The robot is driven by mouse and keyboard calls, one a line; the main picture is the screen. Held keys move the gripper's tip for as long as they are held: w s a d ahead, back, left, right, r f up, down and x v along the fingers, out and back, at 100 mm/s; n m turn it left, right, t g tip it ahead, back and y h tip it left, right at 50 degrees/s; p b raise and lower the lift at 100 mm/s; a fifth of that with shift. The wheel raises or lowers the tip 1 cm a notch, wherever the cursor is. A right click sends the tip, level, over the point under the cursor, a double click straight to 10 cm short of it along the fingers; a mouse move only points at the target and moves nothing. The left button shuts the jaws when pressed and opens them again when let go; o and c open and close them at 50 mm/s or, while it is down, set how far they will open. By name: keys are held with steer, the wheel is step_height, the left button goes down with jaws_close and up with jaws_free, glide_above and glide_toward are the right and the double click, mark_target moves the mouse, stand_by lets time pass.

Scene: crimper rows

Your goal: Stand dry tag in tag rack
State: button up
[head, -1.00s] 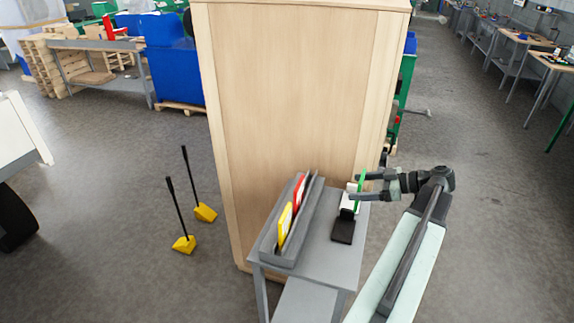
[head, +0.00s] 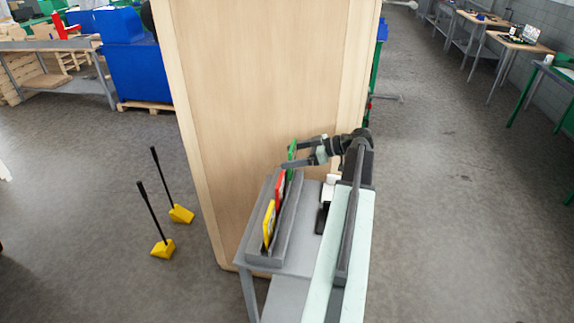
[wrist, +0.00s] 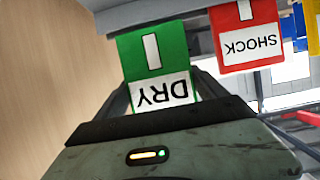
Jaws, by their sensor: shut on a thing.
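The dry tag (wrist: 153,55) is green with a white "DRY" label, upside down in the wrist view. My gripper (head: 288,157) is shut on it. In the head view the tag (head: 292,150) shows as a thin green upright edge at the far end of the grey tag rack (head: 256,255). The red "SHOCK" tag (wrist: 247,35) and a yellow tag (head: 269,224) stand in the rack, nearer the camera. I cannot tell whether the dry tag's lower edge touches the rack.
The rack lies along the left of a small grey table (head: 297,262). A black and white device (head: 327,192) stands on the table, partly behind my arm. A tall wooden cabinet (head: 250,90) rises behind. Two yellow wedges (head: 163,248) with black handles are on the floor at left.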

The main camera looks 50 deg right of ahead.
steer(key=shift+w, duration=0.2)
steer(key=f+b, duration=0.1)
steer(key=w+f+b, duration=0.1)
steer(key=f+b, duration=0.1)
steer(key=shift+w+a+f, duration=0.1)
steer(key=shift+a+f, duration=0.05)
steer(key=shift+f, duration=0.1)
steer(key=shift+f+b, duration=0.35)
steer(key=shift+b, duration=0.2)
steer(key=shift+r, duration=0.25)
steer(key=shift+f, duration=0.2)
steer(key=o, duration=1.3)
steer(key=shift+r, duration=0.1)
